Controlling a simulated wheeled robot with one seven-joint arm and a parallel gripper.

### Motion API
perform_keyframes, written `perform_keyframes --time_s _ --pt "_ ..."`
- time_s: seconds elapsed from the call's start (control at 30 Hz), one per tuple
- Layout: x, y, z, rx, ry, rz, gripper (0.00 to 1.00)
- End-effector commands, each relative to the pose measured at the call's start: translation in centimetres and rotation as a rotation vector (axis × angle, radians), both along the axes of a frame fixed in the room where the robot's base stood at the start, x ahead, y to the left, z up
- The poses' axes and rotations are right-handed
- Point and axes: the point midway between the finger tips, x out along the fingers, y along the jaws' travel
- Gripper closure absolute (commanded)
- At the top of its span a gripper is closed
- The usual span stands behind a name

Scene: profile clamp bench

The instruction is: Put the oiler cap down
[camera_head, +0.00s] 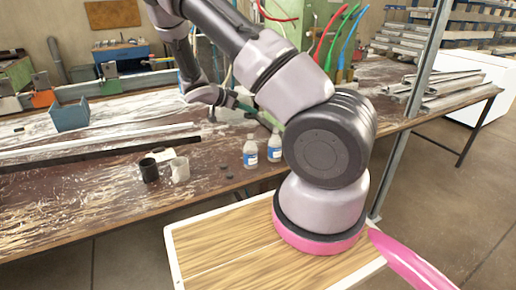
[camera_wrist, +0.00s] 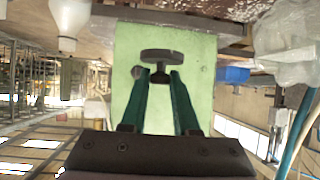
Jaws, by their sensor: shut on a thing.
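My gripper (camera_wrist: 161,76) shows in the wrist view with its two green fingers close together. They are shut on a small dark part with a wide, rounded disc, which looks like the oiler cap (camera_wrist: 162,55). The cap is held in front of a pale green panel, and its contact with the fingertips is partly hidden. The wrist picture looks upside down, with the bench along its top. In the head view, green fingers show beside my forearm above the bench, but the cap cannot be made out there.
The brown bench (camera_head: 95,200) holds two bottles with blue labels (camera_head: 250,152), a dark cup (camera_head: 149,170), a pale cup (camera_head: 180,169) and small dark discs (camera_head: 225,167). Long metal profiles (camera_head: 100,135) lie at left, near a blue bin (camera_head: 70,115). The front left is clear.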

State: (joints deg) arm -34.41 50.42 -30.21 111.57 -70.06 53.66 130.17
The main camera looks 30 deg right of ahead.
Motion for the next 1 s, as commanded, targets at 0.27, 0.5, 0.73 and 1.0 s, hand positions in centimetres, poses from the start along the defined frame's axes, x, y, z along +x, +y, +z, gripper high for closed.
perform_keyframes --time_s 0.27,0.5,0.73,1.0 --pt "-1.6 -2.5 0.6 0.001 0.004 -0.311 1.0" --pt "-1.9 -2.5 -4.1 -0.002 0.006 -0.342 1.0" --pt "-1.9 -2.6 -8.5 -0.003 0.004 -0.344 1.0" --pt "-1.9 -2.6 -10.9 -0.003 0.003 -0.343 1.0"
